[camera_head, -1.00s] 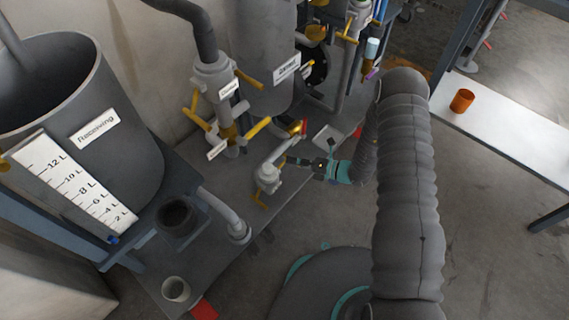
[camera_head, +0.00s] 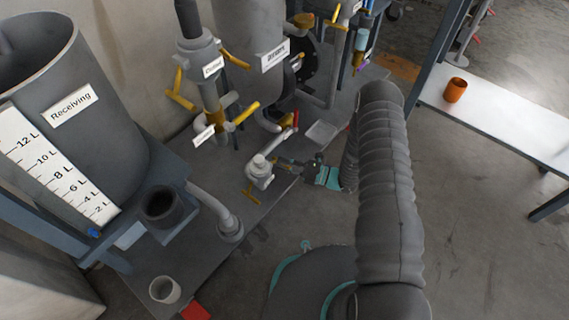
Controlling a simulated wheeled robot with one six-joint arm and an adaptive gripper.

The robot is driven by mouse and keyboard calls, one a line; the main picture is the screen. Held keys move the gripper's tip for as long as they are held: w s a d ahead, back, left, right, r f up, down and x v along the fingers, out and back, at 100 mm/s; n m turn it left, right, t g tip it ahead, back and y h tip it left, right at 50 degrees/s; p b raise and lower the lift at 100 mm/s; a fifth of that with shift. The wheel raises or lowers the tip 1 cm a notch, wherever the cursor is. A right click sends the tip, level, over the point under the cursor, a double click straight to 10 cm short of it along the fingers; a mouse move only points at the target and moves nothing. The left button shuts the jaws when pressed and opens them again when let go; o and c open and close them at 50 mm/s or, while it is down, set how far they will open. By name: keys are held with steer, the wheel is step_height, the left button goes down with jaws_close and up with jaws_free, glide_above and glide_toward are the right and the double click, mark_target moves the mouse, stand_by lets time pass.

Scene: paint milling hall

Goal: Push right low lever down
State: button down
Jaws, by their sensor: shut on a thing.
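The low valve (camera_head: 260,168) stands on the dark grey platform and has a pipe with a red tip rising to its right. My gripper (camera_head: 283,162) reaches in from the right, low beside the valve. It is shut on what looks like the lever's right end, which the fingers mostly hide. The contact is small and dim in this view. Another valve with yellow levers (camera_head: 240,115) stands higher up to the left.
The Receiving tank (camera_head: 85,125) with its litre scale stands at left. A grey cup (camera_head: 164,290) and a black pot (camera_head: 161,206) are below it. A white table (camera_head: 500,115) at right holds an orange cup (camera_head: 455,90). Open floor lies between.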

steer(key=shift+a+f, duration=0.15)
stand_by(0.3)
steer(key=c, duration=1.2)
jaws_free()
steer(key=shift+s+a, duration=0.1)
steer(key=shift+d, duration=0.2)
steer(key=shift+d, duration=0.55)
steer(key=v, duration=1)
steer(key=shift+s+d, duration=0.2)
steer(key=shift+d, duration=0.15)
steer(key=shift+f, duration=0.1)
